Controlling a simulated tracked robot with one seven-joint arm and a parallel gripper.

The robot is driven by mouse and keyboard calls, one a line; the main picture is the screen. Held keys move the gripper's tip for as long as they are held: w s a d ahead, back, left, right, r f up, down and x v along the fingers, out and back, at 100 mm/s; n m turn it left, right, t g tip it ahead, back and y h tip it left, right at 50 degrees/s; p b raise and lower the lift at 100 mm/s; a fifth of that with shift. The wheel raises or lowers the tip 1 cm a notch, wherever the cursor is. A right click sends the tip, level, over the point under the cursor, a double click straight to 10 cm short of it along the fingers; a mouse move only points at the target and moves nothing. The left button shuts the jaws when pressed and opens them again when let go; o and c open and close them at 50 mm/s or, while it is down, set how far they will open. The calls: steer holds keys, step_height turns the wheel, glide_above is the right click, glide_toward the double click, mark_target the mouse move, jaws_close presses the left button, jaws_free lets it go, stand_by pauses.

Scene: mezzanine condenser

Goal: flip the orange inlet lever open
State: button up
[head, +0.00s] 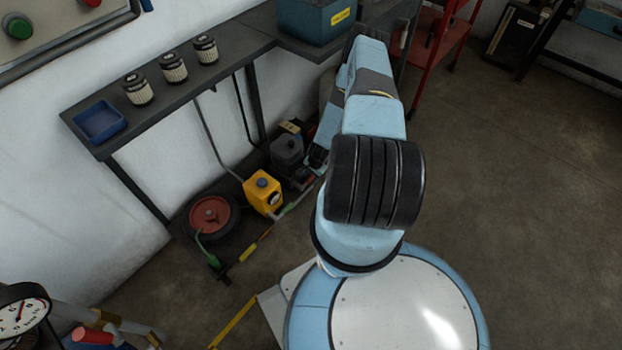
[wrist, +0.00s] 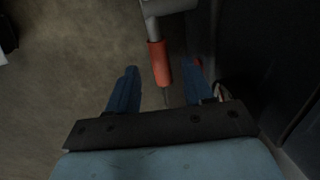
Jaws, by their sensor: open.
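In the wrist view, the orange lever (wrist: 159,64) hangs from a grey pipe fitting (wrist: 168,6) at the top of the picture. Its orange sleeve lies between the two blue fingers of my gripper (wrist: 162,66), which are open with a gap on each side. The left finger is clearly apart from the lever. A second small orange-red patch (wrist: 197,62) shows by the right fingertip; I cannot tell what it belongs to. In the head view, my arm hides most of the gripper and the lever.
In the head view, a yellow box (head: 262,191), a dark pump unit (head: 288,154) and a red reel (head: 210,215) stand low under the wall shelf (head: 185,98). A red cart (head: 447,40) stands at the back. Open floor (head: 510,200) lies to the right.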

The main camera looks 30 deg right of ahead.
mark_target(311, 179)
steer(key=shift+w+a+f, duration=0.1)
steer(key=shift+w+f, duration=0.1)
steer(key=shift+f, duration=0.7)
steer(key=shift+w+f, duration=0.15)
steer(key=shift+f, duration=0.7)
jaws_close()
